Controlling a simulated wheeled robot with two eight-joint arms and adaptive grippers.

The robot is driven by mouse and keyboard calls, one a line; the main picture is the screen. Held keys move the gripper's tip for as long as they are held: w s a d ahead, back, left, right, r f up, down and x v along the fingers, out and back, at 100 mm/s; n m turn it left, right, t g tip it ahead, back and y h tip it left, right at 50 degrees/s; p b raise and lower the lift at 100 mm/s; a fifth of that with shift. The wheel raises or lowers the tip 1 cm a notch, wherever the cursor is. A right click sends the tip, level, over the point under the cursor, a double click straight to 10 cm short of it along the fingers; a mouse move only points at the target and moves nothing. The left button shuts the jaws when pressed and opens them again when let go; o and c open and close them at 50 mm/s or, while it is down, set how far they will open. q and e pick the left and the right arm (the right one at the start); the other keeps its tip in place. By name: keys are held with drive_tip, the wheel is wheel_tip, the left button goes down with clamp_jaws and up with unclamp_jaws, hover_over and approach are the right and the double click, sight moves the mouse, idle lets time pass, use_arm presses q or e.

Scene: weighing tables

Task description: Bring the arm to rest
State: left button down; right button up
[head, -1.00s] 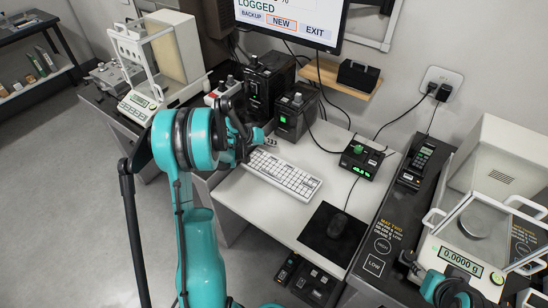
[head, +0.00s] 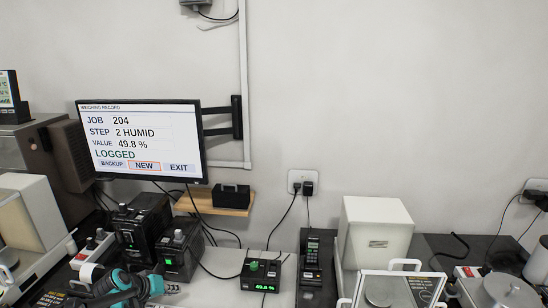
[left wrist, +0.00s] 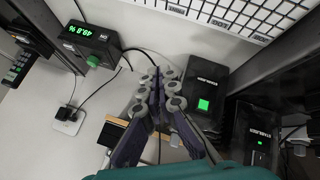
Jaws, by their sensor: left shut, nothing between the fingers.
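My left arm (head: 120,287) shows teal at the bottom left of the head view. My left gripper (head: 172,288) is low in that view, in front of the black boxes. In the left wrist view my left gripper (left wrist: 158,88) has its grey-padded fingers together, with nothing between them. It hangs above the desk between a black box with a green button (left wrist: 205,103) and a black meter with a green readout (left wrist: 83,45). My right gripper is out of view.
A monitor (head: 140,142) reads LOGGED, 49.8 %. The meter (head: 263,273) and black boxes (head: 143,232) stand on the desk. Balances stand at the left (head: 30,225) and right (head: 375,235). A small shelf (head: 215,203) is on the wall.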

use_arm(q)
drive_tip(key=s+d+r+m+y, duration=0.1)
drive_tip(key=s+d+r, duration=0.3)
drive_tip(key=s+d, duration=0.4)
drive_tip(key=s+d+r+m+y, duration=0.1)
drive_tip(key=s+d+r+m, duration=0.1)
drive_tip(key=s+d+r, duration=0.5)
drive_tip(key=s+f+y, duration=0.1)
drive_tip(key=s+f, duration=0.2)
drive_tip(key=s, duration=0.7)
drive_tip(key=shift+s+d+f+m, duration=0.2)
drive_tip(key=shift+d+f+m, duration=0.2)
